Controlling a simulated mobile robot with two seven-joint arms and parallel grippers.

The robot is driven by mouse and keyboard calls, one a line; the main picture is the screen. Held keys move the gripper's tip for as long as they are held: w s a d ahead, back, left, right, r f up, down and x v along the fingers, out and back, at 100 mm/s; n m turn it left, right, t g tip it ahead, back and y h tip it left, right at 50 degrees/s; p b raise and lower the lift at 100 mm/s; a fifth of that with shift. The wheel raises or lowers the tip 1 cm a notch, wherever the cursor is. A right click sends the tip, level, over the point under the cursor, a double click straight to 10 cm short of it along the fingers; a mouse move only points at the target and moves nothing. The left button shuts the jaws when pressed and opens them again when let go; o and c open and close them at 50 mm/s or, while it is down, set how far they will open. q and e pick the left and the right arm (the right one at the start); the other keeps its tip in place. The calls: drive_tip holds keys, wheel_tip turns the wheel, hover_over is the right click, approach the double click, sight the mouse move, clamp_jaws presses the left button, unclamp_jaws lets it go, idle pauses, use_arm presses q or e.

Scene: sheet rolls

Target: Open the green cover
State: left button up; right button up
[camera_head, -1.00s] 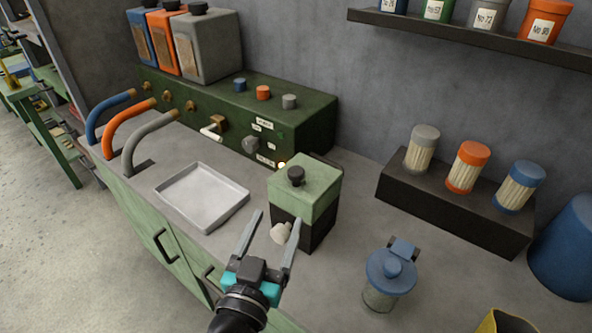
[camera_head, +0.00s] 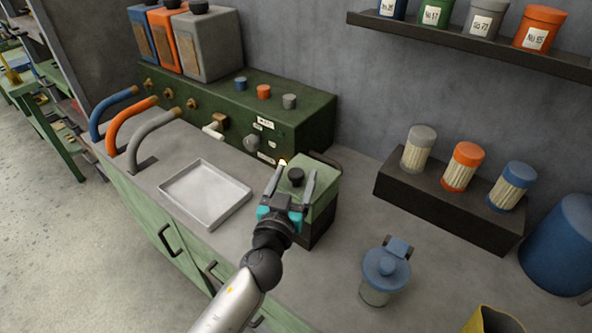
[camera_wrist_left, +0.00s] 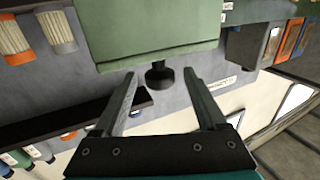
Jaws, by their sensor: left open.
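The green cover (camera_head: 322,172) is the light green top of a small box with a dark lower body (camera_head: 318,232). A black round knob (camera_head: 296,177) stands on the cover. My left gripper (camera_head: 295,170) is open over the near side of the box, its fingers to either side of the knob in the head view. In the left wrist view, the knob (camera_wrist_left: 160,75) shows between the fingertips, with gaps on both sides, and the cover (camera_wrist_left: 150,30) lies beyond it. The gripper hides part of the box front. The right gripper is not in view.
A grey tray (camera_head: 240,212) lies left of the box. A dark green control unit (camera_head: 310,128) with knobs stands behind. A blue-lidded jar (camera_head: 385,270) stands to the right, and a dark rack (camera_head: 450,210) with several canisters is at the back right. Counter between box and jar is clear.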

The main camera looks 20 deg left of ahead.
use_arm(q)
drive_tip(key=shift+w, duration=0.6)
clamp_jaws()
idle(0.3)
idle(0.9)
